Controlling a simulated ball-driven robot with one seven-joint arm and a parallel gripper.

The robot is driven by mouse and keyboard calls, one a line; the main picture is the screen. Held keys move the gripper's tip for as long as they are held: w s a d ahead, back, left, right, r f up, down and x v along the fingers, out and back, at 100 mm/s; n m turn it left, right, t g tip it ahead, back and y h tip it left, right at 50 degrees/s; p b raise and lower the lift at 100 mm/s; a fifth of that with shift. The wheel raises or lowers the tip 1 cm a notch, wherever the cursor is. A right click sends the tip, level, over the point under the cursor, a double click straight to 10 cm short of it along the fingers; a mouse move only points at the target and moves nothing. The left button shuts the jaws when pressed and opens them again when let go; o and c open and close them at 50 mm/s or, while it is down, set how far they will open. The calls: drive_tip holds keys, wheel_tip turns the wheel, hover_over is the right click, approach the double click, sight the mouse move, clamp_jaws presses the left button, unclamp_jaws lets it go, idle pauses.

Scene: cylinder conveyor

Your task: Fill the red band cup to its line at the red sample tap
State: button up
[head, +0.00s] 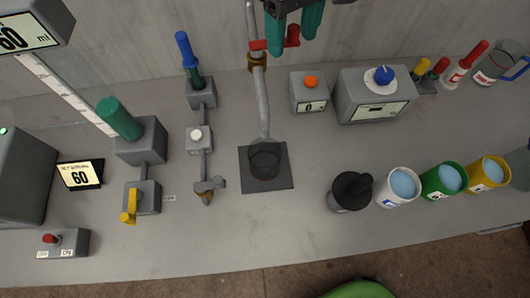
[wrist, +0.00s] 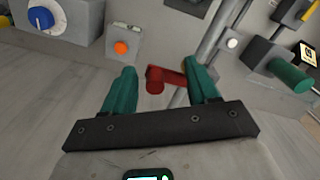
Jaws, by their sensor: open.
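The red sample tap has a red lever (head: 262,45) on a grey pipe (head: 262,100) with a brass collar. In the wrist view the red lever (wrist: 165,76) shows between my fingertips, with no clear contact. My gripper (head: 293,42) is open at the lever, and its teal fingers also show in the wrist view (wrist: 163,75). A clear cup with a red band (head: 492,68) and a blue handle stands at the far right back. The pipe ends over a dark round piece (head: 265,158) on a black square pad (head: 268,182).
A white cup (head: 386,200), green cup (head: 431,192) and yellow cup (head: 475,185) hold blue liquid at front right, beside a black lidded pot (head: 343,203). A box with an orange button (head: 310,102) and a blue-knob box (head: 352,108) stand right of the pipe. Valves stand left.

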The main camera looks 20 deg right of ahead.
drive_tip(key=m, duration=0.1)
drive_tip(key=m+p, duration=0.1)
drive_tip(key=s+m+p, duration=0.1)
drive_tip(key=m, duration=0.1)
drive_tip(key=shift+r, duration=0.3)
drive_tip(key=c, duration=0.4)
drive_tip(key=shift+s+a+f+m+p, duration=0.15)
drive_tip(key=shift+m+p, duration=0.15)
drive_tip(key=shift+m, duration=0.3)
drive_tip(key=shift+c, duration=0.7)
drive_tip(key=shift+s+a+m+p, duration=0.3)
drive_tip(key=shift+a+m+p, duration=0.3)
drive_tip(key=shift+m, duration=0.3)
clamp_jaws()
drive_tip(key=shift+s+a+f+m, duration=0.1)
drive_tip(key=shift+s+a+m, duration=0.1)
drive_tip(key=shift+m, duration=0.2)
idle(3.9)
